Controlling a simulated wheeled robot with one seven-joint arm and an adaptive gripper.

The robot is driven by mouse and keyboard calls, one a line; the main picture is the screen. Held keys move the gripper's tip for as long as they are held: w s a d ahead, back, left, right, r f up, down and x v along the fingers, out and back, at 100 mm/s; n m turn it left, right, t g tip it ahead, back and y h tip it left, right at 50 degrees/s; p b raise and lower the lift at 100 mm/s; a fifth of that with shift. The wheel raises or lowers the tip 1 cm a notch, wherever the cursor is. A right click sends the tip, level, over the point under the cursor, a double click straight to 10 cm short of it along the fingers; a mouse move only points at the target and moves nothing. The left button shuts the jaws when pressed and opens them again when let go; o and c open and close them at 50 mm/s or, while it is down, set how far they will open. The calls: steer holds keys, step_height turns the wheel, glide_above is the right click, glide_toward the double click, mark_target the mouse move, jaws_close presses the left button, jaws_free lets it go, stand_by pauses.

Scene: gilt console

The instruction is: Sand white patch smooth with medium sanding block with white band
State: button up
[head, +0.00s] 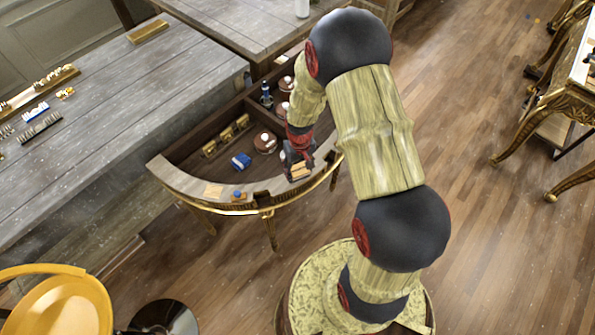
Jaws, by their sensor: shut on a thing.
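My gripper (298,168) is at the right part of the curved console's front rim, at the end of my bent arm. It is shut on a small tan block (301,172), which I take to be the sanding block. Its white band cannot be made out at this size. The block is at or just above the rim; contact cannot be told. A thin white patch (240,212) shows on the console's (180,181) front edge, left of my gripper and apart from it. My gripper's fingers partly hide the block.
A tan piece (213,190) and a small blue-topped item (238,195) lie on the rim near the patch. Inside the console are a blue block (241,160), reddish-brown jars (265,142) and a dark bottle (266,95). A grey workbench (120,100) stands left. A yellow stool (65,305) is front left.

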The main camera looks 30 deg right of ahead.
mark_target(297, 171)
steer(key=shift+s+a, duration=0.1)
steer(key=shift+a, duration=0.45)
steer(key=shift+r, duration=0.1)
steer(key=shift+r+p, duration=2.15)
steer(key=shift+r, duration=0.85)
steer(key=shift+r+p, duration=1.1)
steer(key=shift+r, duration=0.45)
steer(key=shift+f, duration=0.15)
